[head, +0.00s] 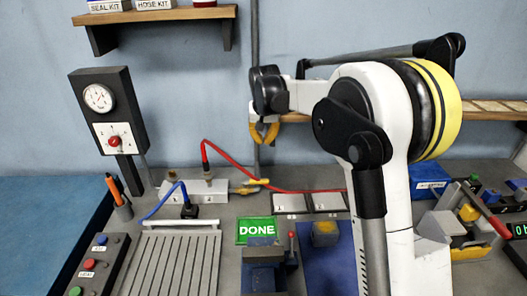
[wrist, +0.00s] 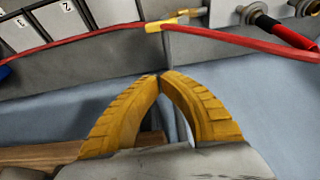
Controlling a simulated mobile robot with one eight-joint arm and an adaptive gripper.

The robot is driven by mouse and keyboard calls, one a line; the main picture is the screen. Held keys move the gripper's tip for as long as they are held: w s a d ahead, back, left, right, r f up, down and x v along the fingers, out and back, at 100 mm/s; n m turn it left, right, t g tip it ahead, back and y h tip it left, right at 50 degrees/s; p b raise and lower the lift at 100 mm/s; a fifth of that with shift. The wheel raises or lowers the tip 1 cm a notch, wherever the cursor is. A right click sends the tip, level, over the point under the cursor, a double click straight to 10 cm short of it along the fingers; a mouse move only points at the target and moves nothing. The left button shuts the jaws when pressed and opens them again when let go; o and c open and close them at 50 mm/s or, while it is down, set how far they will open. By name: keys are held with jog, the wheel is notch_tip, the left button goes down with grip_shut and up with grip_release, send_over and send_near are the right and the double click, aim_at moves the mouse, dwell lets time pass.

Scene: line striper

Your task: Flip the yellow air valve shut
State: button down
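The yellow air valve (head: 254,182) is small in the head view, at the right end of a grey metal manifold block (head: 214,188) on the bench. In the wrist view a yellow and brass piece of it (wrist: 168,22) shows at the top, beside a red hose. I cannot tell its lever's exact angle. My gripper (head: 264,138) hangs above and behind the valve in the head view. In the wrist view its yellow fingers (wrist: 161,76) arch together and their tips meet, with nothing held between them. The fingers are apart from the valve.
Red hose (wrist: 245,42) crosses the wrist view near the valve; a blue hose (head: 164,199) bends left of it. A gauge panel (head: 102,105) stands at left. A green DONE sign (head: 257,229), a vise (head: 264,265) and plates stand in front. A wooden shelf (head: 485,109) lies behind my arm.

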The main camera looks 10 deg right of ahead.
aim_at(256, 182)
jog(key=b+x, duration=0.4)
jog(key=x, duration=1.4)
jog(key=shift+f, duration=0.3)
jog(key=s, duration=0.3)
jog(key=shift+s+a+r+b, duration=0.3)
jog(key=shift+a+b, duration=0.05)
jog(key=shift+s, duration=0.15)
